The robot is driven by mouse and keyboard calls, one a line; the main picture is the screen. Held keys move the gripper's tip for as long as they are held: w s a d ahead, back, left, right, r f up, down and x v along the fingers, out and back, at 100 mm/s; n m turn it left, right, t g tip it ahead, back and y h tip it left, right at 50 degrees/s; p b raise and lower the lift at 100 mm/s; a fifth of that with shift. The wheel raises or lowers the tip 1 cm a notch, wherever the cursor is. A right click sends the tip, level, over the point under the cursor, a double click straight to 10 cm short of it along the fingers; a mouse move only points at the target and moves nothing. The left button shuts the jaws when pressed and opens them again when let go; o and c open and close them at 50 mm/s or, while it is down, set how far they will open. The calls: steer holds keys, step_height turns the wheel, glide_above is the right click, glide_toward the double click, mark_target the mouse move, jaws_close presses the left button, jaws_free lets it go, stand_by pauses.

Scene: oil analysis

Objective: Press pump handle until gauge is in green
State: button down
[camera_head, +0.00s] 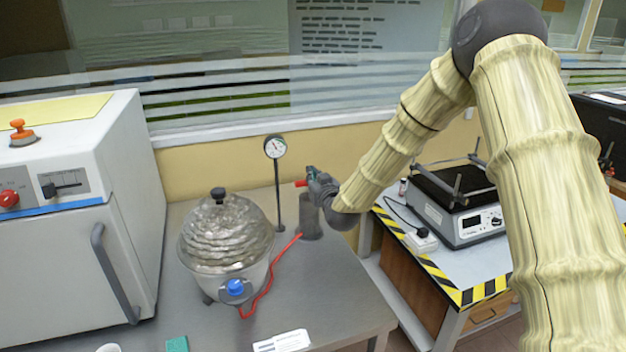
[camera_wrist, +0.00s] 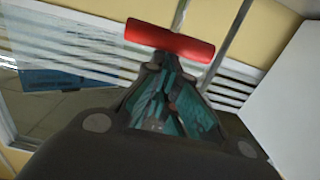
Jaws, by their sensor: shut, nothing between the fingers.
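The pump (camera_head: 311,218) is a grey cylinder standing on the metal bench, with a red handle (camera_head: 301,183) at its top. In the wrist view the red handle (camera_wrist: 170,40) lies crosswise just beyond my fingertips. My gripper (camera_head: 313,175) is shut and empty, at the handle; I cannot tell whether it touches it. My gripper (camera_wrist: 158,68) also shows in the wrist view. The round gauge (camera_head: 275,147) stands on a thin post left of the pump. Its dial shows a needle and some colour, too small to read surely.
A glass desiccator (camera_head: 226,235) with a blue valve (camera_head: 235,287) stands left of the pump, joined to a red hose (camera_head: 268,277). A white oven (camera_head: 70,220) fills the far left. A shaker (camera_head: 455,210) is on the right table. The bench front holds a white label (camera_head: 281,341).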

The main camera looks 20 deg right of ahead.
steer(key=s+r+b, duration=0.2)
steer(key=s, duration=0.8)
steer(key=shift+s+d+r, duration=0.2)
steer(key=shift+d+r, duration=0.05)
steer(key=shift+r, duration=0.15)
stand_by(0.4)
step_height(320, 180, up, 3)
steer(key=p, duration=0.6)
steer(key=shift+r+p, duration=0.2)
steer(key=shift+p, duration=0.15)
steer(key=shift+a, duration=0.1)
steer(key=w+f+p, duration=0.4)
steer(key=w+p, duration=0.1)
steer(key=w, duration=0.5)
steer(key=shift+w+a+f+p, duration=0.2)
steer(key=shift+w+p, duration=0.1)
steer(key=shift+w, duration=0.05)
